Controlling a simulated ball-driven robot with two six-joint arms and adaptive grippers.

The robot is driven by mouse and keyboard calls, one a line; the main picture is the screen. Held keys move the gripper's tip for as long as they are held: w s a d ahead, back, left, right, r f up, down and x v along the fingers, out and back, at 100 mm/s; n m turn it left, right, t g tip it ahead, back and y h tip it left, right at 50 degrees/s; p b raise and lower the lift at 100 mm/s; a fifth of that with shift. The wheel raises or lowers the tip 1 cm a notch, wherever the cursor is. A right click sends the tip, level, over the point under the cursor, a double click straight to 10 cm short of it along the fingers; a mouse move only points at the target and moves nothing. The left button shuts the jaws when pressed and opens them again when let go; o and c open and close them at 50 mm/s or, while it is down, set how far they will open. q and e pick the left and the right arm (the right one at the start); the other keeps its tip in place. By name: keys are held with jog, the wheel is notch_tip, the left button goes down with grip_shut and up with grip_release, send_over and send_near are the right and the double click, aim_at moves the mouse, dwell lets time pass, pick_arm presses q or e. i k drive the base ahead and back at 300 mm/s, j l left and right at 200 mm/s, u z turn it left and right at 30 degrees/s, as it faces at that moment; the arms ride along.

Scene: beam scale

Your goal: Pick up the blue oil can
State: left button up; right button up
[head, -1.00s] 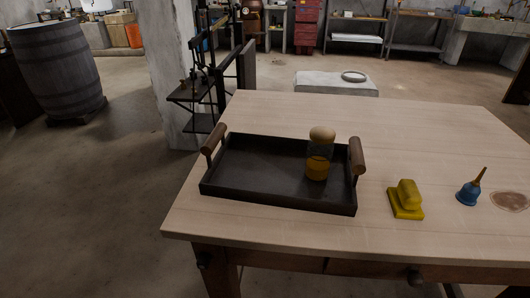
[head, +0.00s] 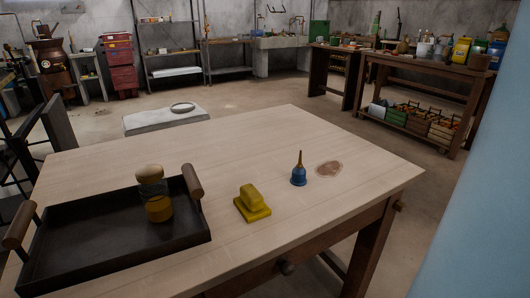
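The blue oil can (head: 299,175) stands upright on the wooden table (head: 330,222), right of the middle in the head view. It is small, with a rounded blue body and a thin brass-coloured spout pointing up. Nothing touches it. Neither of my grippers shows in the head view.
A yellow block-shaped object (head: 252,204) sits left of the can. A dark tray (head: 95,254) with wooden handles holds a cork-topped jar (head: 156,197). A reddish-brown patch (head: 329,168) lies right of the can. A pale blue surface (head: 480,215) fills the right edge. The table's far part is clear.

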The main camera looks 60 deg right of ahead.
aim_at(298, 179)
jog(key=z, duration=2.05)
jog(key=i+l, duration=0.3)
jog(key=l, duration=0.1)
